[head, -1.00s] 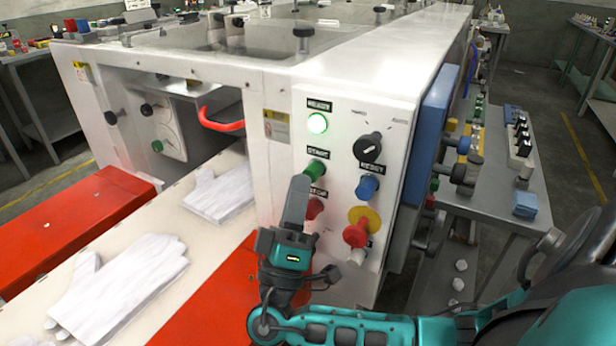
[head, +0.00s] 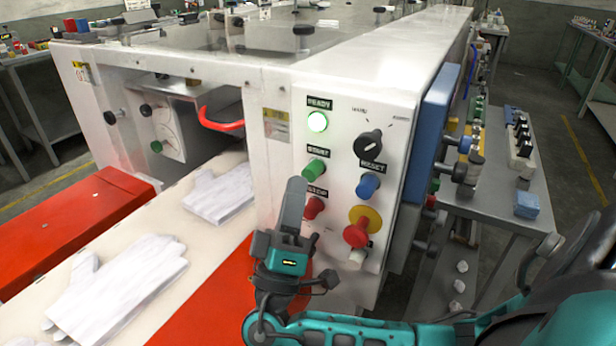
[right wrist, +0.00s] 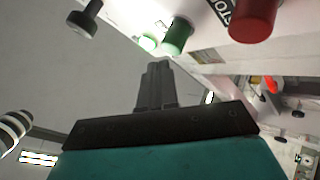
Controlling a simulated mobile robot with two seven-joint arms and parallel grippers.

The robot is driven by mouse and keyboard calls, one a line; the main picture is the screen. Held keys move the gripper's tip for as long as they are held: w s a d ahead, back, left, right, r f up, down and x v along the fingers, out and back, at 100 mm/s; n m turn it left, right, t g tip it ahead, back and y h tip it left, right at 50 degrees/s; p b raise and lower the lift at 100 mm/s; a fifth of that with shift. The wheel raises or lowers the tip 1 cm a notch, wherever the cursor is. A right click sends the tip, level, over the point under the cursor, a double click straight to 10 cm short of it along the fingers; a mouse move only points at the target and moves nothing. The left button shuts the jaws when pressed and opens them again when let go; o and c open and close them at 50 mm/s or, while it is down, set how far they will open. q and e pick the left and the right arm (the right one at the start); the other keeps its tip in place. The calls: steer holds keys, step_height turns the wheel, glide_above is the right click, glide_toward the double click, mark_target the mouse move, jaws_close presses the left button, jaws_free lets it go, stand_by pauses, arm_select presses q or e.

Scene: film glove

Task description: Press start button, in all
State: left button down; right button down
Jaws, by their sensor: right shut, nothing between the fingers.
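The green start button (head: 315,170) is on the white control panel (head: 340,105), below the lit green ready lamp (head: 317,121). My right gripper (head: 294,190) is shut and empty, its fingers upright just left of and below the start button in the head view. In the right wrist view the shut fingertips (right wrist: 157,66) point up toward the green button (right wrist: 177,36), with a gap showing between them. The red stop button (head: 313,207) is beside the fingers; it also shows large in the right wrist view (right wrist: 252,18). My left gripper is not in view.
The panel also holds a black knob (head: 367,145), a blue reset button (head: 367,186) and a red mushroom button (head: 356,235) on yellow. White gloves (head: 118,290) lie on the belt at left. A red cover (head: 72,222) lies beyond it.

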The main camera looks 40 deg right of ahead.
steer(key=shift+s+a, duration=0.1)
steer(key=shift+a, duration=0.1)
steer(key=a, duration=0.1)
steer(key=s+a+b, duration=0.1)
steer(key=a, duration=0.1)
steer(key=s+a, duration=0.1)
steer(key=shift+a, duration=0.3)
stand_by(0.9)
